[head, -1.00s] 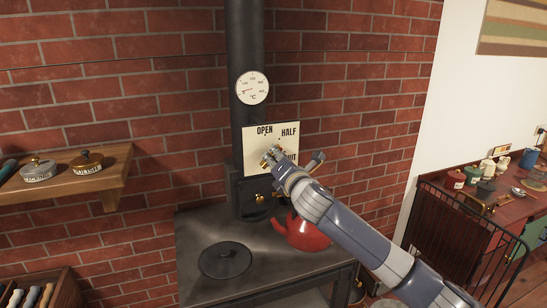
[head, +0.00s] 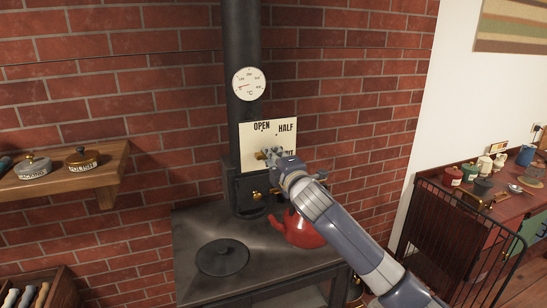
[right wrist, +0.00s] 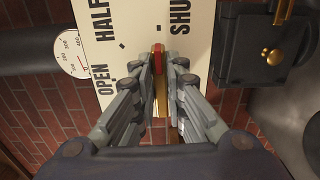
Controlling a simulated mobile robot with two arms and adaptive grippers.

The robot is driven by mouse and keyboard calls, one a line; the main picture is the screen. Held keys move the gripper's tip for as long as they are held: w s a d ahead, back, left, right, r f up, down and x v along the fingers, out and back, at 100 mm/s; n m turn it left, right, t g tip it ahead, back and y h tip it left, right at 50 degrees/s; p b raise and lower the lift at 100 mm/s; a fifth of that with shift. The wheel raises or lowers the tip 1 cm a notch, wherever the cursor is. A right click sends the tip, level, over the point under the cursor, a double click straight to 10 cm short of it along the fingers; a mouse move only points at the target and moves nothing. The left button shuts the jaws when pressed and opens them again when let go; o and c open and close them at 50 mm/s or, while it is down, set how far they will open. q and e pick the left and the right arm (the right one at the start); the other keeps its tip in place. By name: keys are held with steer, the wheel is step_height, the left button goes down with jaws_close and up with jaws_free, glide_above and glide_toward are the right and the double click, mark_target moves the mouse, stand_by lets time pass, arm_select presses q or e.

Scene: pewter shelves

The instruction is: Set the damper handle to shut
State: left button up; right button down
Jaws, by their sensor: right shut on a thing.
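The damper handle (right wrist: 157,88) is a brass bar with a red end, seen in the right wrist view in front of a cream plate (right wrist: 130,22). The plate is lettered OPEN, HALF and SHUT. My right gripper (right wrist: 158,72) is shut on the handle, one finger on each side. The handle's red end points toward the SHUT side, past the HALF mark; whether it sits exactly on the SHUT mark is hard to tell. In the head view my right gripper (head: 270,156) covers most of the handle and part of the SHUT lettering on the plate (head: 251,142). My left gripper is out of view.
The black flue pipe (head: 241,45) carries a round thermometer (head: 248,84). A red kettle (head: 300,231) stands on the stove top (head: 200,225) below my right arm. A wooden shelf (head: 60,185) with lidded pots is at left. A dark rail (head: 460,235) stands at right.

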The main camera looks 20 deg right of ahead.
steer(key=shift+f+m, duration=0.1)
steer(key=shift+m, duration=0.2)
steer(key=c, duration=1.6)
jaws_free()
steer(key=shift+c, duration=0.2)
steer(key=s, duration=1.2)
steer(key=shift+d, duration=0.25)
